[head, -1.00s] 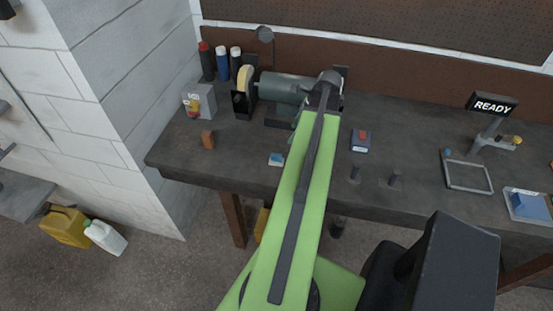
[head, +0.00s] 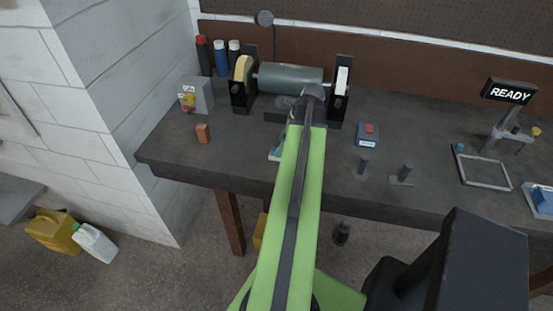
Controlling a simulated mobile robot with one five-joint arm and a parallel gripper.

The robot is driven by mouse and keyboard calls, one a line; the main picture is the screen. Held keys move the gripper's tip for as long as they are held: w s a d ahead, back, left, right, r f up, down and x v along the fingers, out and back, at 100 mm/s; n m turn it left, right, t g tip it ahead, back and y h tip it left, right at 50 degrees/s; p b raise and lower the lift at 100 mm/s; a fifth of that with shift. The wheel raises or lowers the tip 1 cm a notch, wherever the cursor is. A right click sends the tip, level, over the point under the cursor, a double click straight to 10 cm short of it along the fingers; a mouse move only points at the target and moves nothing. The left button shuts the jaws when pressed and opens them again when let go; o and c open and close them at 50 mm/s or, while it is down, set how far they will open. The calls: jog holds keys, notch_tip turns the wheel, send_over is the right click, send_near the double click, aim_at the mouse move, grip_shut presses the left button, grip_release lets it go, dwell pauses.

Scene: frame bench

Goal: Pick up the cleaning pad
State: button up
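A small light-blue and white pad (head: 275,154) lies near the front edge of the bench, left of my green arm, which partly covers it. A larger blue block (head: 543,199) in a pale tray (head: 533,209) is cut by the right edge of the head view. I cannot tell for sure which is the cleaning pad; the small one looks like a pad. My arm reaches over the bench, its dark end joint in front of the bench grinder. My gripper's fingers are hidden behind the arm, so its opening and any contact with the pad do not show.
The bench grinder (head: 290,77) stands at the back. A white wall bounds the left.

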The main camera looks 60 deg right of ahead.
jog(key=b+x, duration=0.4)
jog(key=x, duration=0.1)
jog(key=shift+s, duration=0.2)
jog(key=shift+r, duration=0.1)
grip_shut()
